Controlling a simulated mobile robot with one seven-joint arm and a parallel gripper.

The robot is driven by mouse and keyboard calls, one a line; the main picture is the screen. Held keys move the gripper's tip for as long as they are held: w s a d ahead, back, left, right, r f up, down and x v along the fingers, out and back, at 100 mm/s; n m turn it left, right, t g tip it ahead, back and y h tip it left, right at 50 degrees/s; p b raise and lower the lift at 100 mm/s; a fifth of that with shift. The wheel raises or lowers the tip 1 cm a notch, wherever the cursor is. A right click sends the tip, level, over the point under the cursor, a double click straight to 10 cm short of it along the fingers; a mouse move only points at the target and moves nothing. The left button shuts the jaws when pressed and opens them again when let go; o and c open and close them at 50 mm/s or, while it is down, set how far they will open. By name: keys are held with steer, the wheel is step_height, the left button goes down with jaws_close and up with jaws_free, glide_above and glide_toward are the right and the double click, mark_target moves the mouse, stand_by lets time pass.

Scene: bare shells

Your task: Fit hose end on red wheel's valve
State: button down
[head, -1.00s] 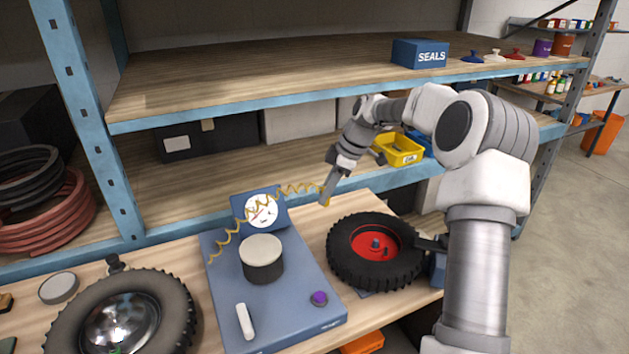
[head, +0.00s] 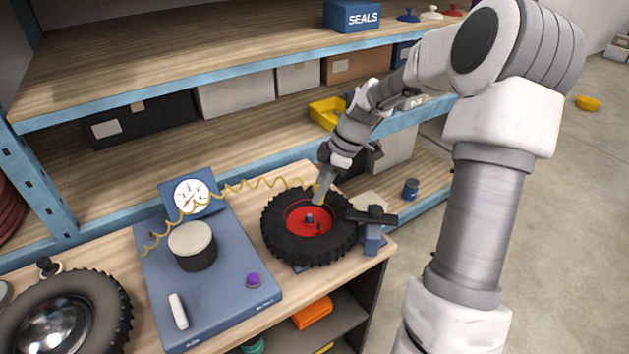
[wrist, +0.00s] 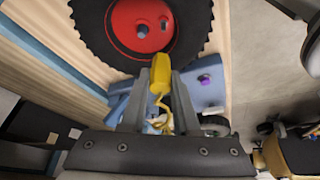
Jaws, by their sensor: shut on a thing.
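The red wheel (head: 323,230) with a black knobbly tyre lies flat on the bench, right of the blue compressor unit. A blue hub stub (head: 309,217) stands at its centre; the hub also shows in the wrist view (wrist: 143,30). A small dark stub (wrist: 164,22) beside it may be the valve, but I cannot tell surely. My gripper (head: 318,198) is over the wheel's far side, tilted down. It is shut on the yellow hose end (wrist: 160,72), which points towards the red rim, apparently apart from the stub. The coiled yellow hose (head: 258,184) runs back to the unit.
The blue unit (head: 222,292) carries a gauge (head: 191,196), a round dark canister (head: 193,252) and a purple knob (head: 253,280). A dark clamp-like fixture (head: 371,216) stands at the wheel's right. A second wheel (head: 110,300) lies at left. Shelves rise behind.

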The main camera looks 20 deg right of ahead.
mark_target(323, 201)
steer(key=shift+f+b, duration=1.95)
steer(key=shift+f, duration=0.95)
steer(key=shift+f+b, duration=1.3)
steer(key=shift+f, duration=0.3)
stand_by(0.5)
jaws_free()
stand_by(0.4)
steer(key=shift+r, duration=0.25)
stand_by(0.4)
steer(key=shift+r+p, duration=1)
steer(key=shift+r, duration=0.15)
steer(key=shift+r, duration=0.2)
